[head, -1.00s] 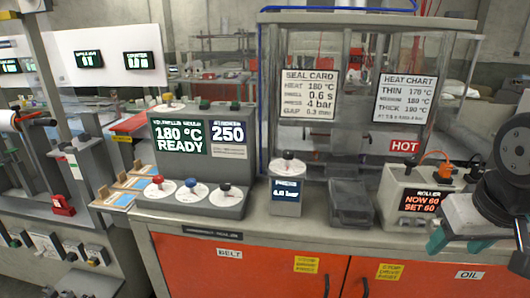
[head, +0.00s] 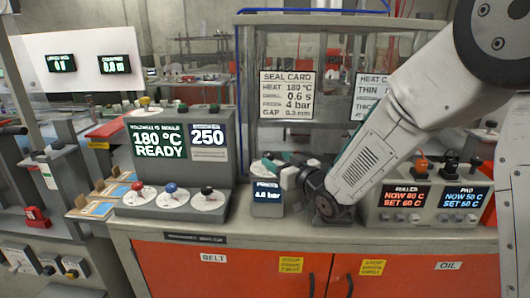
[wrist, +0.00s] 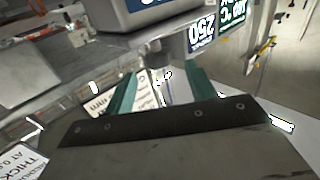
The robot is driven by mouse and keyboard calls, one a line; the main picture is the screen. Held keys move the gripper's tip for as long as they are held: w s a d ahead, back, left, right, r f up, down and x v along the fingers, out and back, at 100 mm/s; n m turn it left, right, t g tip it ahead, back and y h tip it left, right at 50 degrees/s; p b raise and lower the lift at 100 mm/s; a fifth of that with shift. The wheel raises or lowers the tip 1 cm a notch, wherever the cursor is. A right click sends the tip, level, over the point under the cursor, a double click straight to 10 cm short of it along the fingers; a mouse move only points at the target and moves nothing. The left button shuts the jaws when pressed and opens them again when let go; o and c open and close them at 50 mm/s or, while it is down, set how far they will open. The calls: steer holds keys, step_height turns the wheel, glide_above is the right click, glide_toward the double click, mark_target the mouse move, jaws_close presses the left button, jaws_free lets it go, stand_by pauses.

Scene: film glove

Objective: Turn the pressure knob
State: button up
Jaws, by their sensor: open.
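The pressure unit (head: 267,197) is a small grey box with a blue display that seems to read 4.0 bar. It stands on the bench just right of the large control panel. In the wrist view, which is upside down, the two teal fingers (wrist: 160,80) are apart with nothing clearly held. I cannot tell whether they touch the knob.
The control panel (head: 180,150), with red, blue and black knobs in front, stands close on the left. The roller and pad unit (head: 428,200) is at right. A clear guard frame with a seal card (head: 286,95) stands behind. My arm hides part of the bench.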

steer(key=x, duration=0.7)
steer(key=shift+w, duration=0.1)
steer(key=c, duration=1)
